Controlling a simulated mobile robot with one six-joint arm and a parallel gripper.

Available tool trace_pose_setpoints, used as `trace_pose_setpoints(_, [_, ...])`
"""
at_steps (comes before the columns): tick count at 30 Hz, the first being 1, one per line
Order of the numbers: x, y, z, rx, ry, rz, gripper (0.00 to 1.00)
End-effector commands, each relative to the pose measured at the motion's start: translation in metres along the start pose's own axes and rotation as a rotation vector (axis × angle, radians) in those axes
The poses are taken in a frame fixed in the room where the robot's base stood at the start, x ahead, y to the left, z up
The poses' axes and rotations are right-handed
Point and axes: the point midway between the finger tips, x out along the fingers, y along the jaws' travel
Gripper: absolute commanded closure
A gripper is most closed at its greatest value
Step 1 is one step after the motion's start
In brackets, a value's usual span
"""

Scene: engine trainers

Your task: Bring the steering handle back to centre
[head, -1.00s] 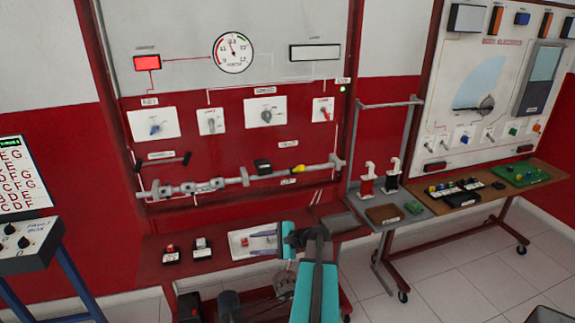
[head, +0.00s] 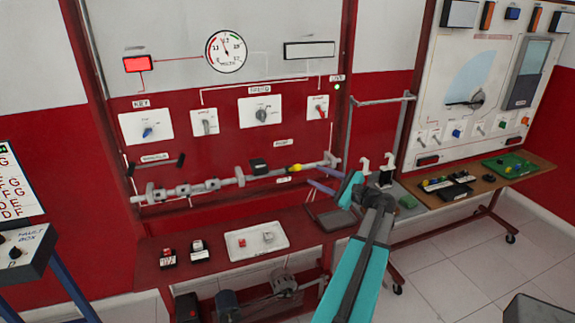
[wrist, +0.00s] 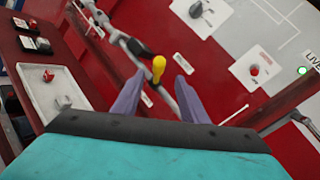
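A yellow-tipped handle (head: 294,168), which I take for the steering handle, stands at the right end of a grey linkage (head: 213,184) on the red panel. In the wrist view the yellow knob (wrist: 158,67) sits between the two purple fingertips in the picture, with a gap on each side. My gripper (head: 314,178) is open and empty, just right of and slightly below the handle in the head view. The fingers reach up-left toward it. I cannot tell whether the knob is between the fingers in depth or beyond them. No contact shows.
A white tray (head: 235,249) with small parts lies on the red bench below. A grey side table with a rail frame (head: 385,99) stands right of the panel, close to my arm. A black-tipped lever (head: 155,163) sits left on the panel.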

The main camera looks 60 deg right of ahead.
Motion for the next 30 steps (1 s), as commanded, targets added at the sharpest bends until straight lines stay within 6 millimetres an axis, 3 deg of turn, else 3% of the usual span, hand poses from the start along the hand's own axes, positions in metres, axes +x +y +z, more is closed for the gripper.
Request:
trace_pose_setpoints(14, [0.019,0.001,0.002,0.0,-0.002,0.005,0.6])
trace_pose_setpoints(30, [0.094,0.001,0.003,0.0,-0.003,0.007,0.6])
